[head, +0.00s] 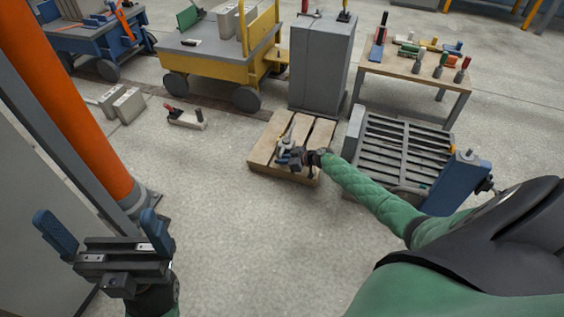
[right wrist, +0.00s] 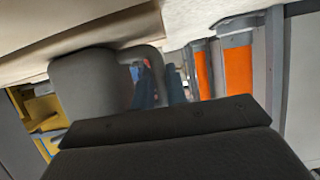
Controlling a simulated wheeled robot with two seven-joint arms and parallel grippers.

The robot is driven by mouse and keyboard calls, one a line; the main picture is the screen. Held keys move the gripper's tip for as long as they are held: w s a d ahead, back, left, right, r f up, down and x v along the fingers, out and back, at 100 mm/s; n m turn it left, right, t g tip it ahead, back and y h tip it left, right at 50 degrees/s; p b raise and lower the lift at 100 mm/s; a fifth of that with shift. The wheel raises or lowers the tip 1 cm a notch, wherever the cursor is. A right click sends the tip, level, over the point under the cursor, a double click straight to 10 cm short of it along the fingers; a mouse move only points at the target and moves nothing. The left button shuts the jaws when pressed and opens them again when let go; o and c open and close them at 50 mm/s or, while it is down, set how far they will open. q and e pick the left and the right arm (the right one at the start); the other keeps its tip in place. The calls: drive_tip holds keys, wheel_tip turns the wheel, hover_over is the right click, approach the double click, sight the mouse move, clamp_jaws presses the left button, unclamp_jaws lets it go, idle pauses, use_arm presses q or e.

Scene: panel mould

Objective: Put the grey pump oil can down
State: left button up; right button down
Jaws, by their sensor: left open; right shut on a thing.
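My right gripper (head: 290,159) is low over the wooden pallet (head: 265,152) in the head view. It is shut on the grey pump oil can, of which only a small part (head: 286,143) shows past the gripper there. In the right wrist view the can's rounded grey body (right wrist: 90,85) and curved handle fill the left middle, with my blue fingers (right wrist: 160,86) at the handle. The can is close to the pallet's wood; I cannot tell whether it touches. My left gripper (head: 103,235) is open and empty at the lower left, far from the can.
A grey cabinet (head: 321,62) stands behind the pallet. A slatted grey frame (head: 400,155) is right of it, and a table (head: 415,68) with several small items is behind. A yellow cart (head: 215,60) and an orange column (head: 70,110) are left.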

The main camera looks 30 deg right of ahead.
idle(0.3)
drive_tip(key=c, duration=1.4)
unclamp_jaws()
